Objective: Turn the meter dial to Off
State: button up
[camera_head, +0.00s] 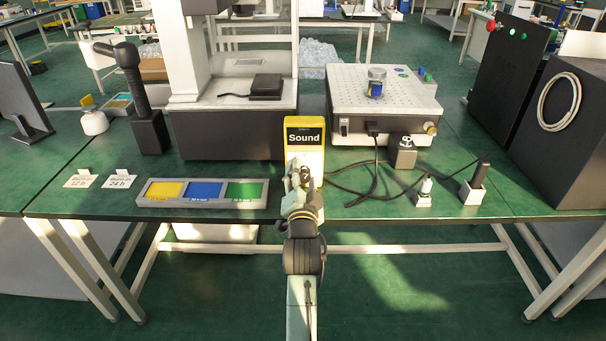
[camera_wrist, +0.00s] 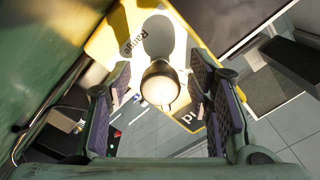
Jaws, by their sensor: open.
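The yellow meter (camera_head: 304,152) stands upright on the green bench, and its dark display reads "Sound". My gripper (camera_head: 304,180) is in front of its lower face and hides the dial in the head view. In the wrist view, my gripper (camera_wrist: 160,80) is open, with one pad on each side of a round, brightly lit knob (camera_wrist: 160,88). I see a gap on both sides of the knob; contact is not visible. The dial's pointer position cannot be read.
A tray with yellow, blue and green sections (camera_head: 203,204) lies left of the meter. A perforated-top box (camera_head: 350,101) with black cables stands behind right. A grey-black instrument (camera_head: 228,135) stands behind left. Small items (camera_head: 473,192) sit along the right front edge.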

jog(key=shift+w, duration=0.2)
grip_shut()
dwell(0.6)
